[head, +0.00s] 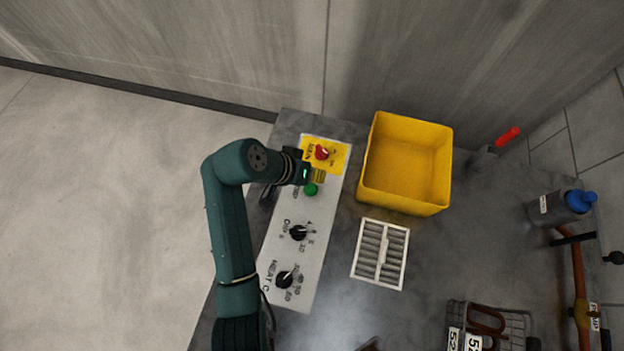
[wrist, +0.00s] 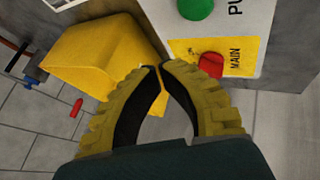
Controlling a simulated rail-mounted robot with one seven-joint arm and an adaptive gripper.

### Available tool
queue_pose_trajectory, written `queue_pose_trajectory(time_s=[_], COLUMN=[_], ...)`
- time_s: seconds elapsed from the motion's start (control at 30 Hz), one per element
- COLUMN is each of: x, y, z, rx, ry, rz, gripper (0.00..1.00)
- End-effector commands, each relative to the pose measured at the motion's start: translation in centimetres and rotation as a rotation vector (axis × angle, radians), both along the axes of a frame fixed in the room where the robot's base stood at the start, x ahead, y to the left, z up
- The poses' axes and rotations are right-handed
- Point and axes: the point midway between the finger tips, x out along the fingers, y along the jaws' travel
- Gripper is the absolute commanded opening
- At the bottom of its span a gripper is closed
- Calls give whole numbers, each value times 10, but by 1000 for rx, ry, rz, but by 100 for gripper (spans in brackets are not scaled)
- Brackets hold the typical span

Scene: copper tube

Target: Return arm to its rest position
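My teal arm reaches up from the bottom in the head view and bends over the left part of the bench. My gripper (head: 318,176) is above the control panel (head: 289,259), close to the green button (head: 311,189) and the red main switch (head: 321,152). In the wrist view my gripper (wrist: 160,66) has its two yellow-and-black fingers meeting at the tips, with nothing visible held between them. The red main switch (wrist: 211,65) is just beyond the right finger there, and the green button (wrist: 196,8) is at the top.
A yellow bin (head: 406,205) stands right of the panel, with a white slotted rack (head: 357,266) below it. A wire basket (head: 520,319) and a blue-capped bottle (head: 556,207) are farther right. A wall rises behind the bench; open floor (head: 110,200) lies to the left.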

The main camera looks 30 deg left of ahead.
Motion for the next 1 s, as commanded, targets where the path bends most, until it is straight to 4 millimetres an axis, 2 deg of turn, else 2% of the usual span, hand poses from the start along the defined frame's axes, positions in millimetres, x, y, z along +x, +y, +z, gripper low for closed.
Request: queue_pose_trajectory(time_s=[0.33,0.37,0.47,0.57,0.6,0.67,0.77,0.87,0.9,0.97,1.0], x=[1,2,10,19,24,32,43,44,40,30,21], y=[-2,-9,-45,-96,-115,-141,-178,-208,-216,-224,-226], z=[0,1,2,23,37,62,115,184,214,259,288], rx=[0,0,0,49,93,161,268,348,367,386,391], ry=[0,-1,-1,-59,-106,-197,-385,-617,-715,-859,-950], rz=[-5,-18,-93,-196,-230,-255,-246,-186,-149,-84,-37], gripper=[0,0,0,0,0,0,0,0,0,0,0])
